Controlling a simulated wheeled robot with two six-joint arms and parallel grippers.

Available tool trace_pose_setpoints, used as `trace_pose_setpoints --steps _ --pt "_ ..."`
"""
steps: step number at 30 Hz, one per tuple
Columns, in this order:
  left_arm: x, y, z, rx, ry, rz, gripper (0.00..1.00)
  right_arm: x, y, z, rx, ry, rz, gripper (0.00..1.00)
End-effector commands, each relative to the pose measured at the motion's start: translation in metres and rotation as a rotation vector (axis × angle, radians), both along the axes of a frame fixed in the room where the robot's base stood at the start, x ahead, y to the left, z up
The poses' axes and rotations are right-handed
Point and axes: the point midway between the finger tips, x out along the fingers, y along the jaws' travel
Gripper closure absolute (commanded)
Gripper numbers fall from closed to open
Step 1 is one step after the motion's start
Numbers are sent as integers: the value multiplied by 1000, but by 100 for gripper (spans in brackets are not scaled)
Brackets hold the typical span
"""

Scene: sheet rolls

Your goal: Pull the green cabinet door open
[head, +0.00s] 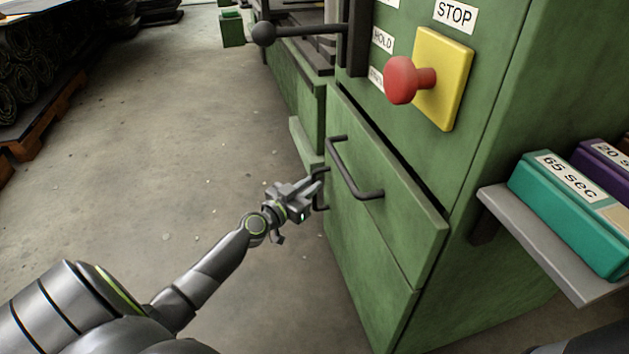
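The green cabinet (375,235) stands right of centre, its upper front panel standing slightly out from the body. A black bar handle (350,172) is on that panel. A second, smaller dark handle (321,207) shows at the cabinet's left edge, partly hidden by my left gripper. My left gripper (317,184) is at this smaller handle, with its fingertips overlapping it in the picture. I cannot tell whether the fingers touch it or are closed on it. My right gripper is not in view.
A red button (405,80) on a yellow plate (445,78) sits above the panel. A black lever with a ball knob (264,34) sticks out at the top. A grey shelf (545,255) with a teal box (570,215) juts out right.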

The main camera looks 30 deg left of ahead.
Motion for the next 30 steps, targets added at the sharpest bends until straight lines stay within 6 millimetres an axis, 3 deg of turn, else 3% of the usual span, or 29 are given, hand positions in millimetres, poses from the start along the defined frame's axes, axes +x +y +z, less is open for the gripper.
trace_pose_setpoints --steps 6,16,21,30 --pt "19 -2 0 -1 0 0 83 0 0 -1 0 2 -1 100" --pt "21 -3 0 0 0 0 83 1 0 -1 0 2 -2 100" --pt "21 -3 0 0 0 0 100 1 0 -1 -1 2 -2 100" --pt "20 -2 0 0 1 0 100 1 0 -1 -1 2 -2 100"
